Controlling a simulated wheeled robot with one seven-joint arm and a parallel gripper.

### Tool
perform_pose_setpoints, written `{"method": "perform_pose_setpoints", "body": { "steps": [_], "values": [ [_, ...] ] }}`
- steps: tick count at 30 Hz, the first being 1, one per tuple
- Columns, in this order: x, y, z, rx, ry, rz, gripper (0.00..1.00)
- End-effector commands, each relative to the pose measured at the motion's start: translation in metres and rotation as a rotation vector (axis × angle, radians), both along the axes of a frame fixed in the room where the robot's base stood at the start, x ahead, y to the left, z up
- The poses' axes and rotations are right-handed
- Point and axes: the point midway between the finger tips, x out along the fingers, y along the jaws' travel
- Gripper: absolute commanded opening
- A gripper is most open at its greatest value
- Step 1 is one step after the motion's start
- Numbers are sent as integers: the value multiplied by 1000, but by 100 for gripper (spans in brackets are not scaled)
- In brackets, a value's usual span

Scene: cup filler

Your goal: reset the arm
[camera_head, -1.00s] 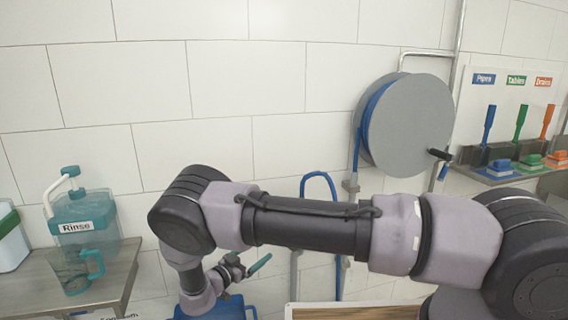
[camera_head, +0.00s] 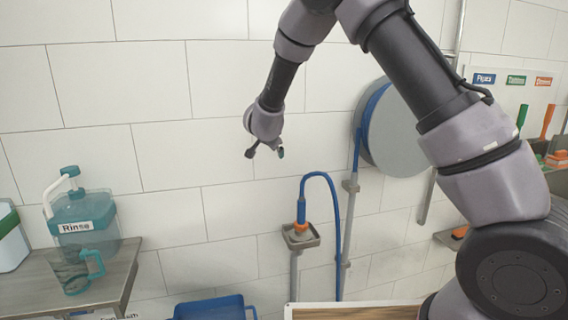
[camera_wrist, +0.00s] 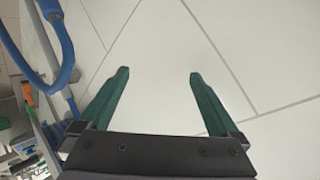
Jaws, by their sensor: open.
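My gripper (camera_head: 266,152) is up in front of the tiled wall in the head view, at the end of my raised and bent arm. In the wrist view my gripper (camera_wrist: 158,75) has two green fingers spread wide apart. Nothing is between them but white wall tiles behind. The gripper is open and empty, clear of the counter and the objects.
A teal dispenser labelled Rinse (camera_head: 84,218) and a teal-handled cup (camera_head: 72,272) stand on the left counter (camera_head: 125,278). A hose reel (camera_head: 395,135) and blue hose (camera_head: 338,215) are on the wall. A blue bin (camera_head: 210,308) sits below.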

Motion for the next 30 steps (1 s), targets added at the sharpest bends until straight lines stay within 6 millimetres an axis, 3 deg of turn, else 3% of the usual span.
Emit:
{"method": "perform_pose_setpoints", "body": {
  "steps": [1,5,8,12,15,22,27,30],
  "values": [
    [1,-16,30,43,1,25,98],
    [-11,-48,89,122,16,117,98],
    [-31,-75,130,163,27,190,98],
    [-73,-114,179,185,45,289,98],
    [-111,-143,204,179,63,349,98],
    [-218,-207,231,99,137,445,98],
    [-300,-249,224,2,218,455,98],
    [-338,-268,214,-47,267,441,98]
  ]
}}
